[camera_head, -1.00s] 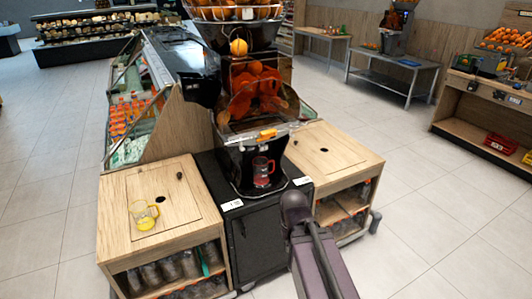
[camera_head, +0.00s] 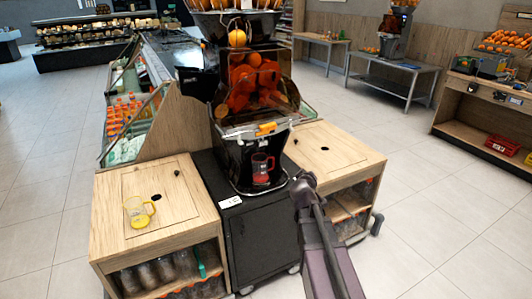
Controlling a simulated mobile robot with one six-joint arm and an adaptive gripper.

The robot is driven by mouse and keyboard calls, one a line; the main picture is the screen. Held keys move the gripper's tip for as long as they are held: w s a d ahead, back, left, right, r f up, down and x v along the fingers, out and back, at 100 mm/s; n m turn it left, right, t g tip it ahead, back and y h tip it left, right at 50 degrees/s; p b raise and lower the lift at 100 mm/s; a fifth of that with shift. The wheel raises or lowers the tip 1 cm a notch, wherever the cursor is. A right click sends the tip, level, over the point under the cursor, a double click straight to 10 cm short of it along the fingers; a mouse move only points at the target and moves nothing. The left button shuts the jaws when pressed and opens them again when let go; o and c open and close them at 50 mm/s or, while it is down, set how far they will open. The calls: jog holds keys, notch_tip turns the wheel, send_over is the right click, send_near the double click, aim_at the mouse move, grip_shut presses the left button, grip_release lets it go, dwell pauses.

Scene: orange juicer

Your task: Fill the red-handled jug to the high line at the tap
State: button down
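The red-handled jug (camera_head: 261,166) stands upright in the bay at the bottom of the orange juicer (camera_head: 252,80), below the orange tap (camera_head: 266,128). It looks clear with red at the handle and lower part. Its lines and any juice level are too small to tell. My arm reaches up from the bottom edge, right of the jug, and its dark upper end is just right of the bay. My gripper's fingers cannot be made out.
A yellow-handled jug (camera_head: 138,211) stands on the left wooden cabinet (camera_head: 185,232), beside a dark round hole. The right wooden cabinet top (camera_head: 325,148) is mostly clear. Shelves below hold several bottles. Open tiled floor lies to the right.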

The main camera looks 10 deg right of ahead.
aim_at(264, 144)
jog(key=w+a+n+t+y+b, duration=0.4)
jog(key=w+a+n+y, duration=0.4)
jog(key=n+y, duration=0.4)
jog(key=shift+w+a+n+t+b, duration=0.15)
jog(key=shift+w+n+t+b, duration=0.45)
jog(key=shift+n, duration=1.9)
jog(key=shift+r, duration=0.1)
jog(key=x, duration=1.3)
jog(key=shift+w+a+f, duration=0.2)
jog(key=shift+w+f, duration=0.05)
jog(key=shift+w, duration=0.1)
jog(key=shift+w+a+f+b, duration=0.2)
jog(key=shift+w+f+b, duration=0.2)
jog(key=shift+w+b, duration=0.2)
dwell(1.9)
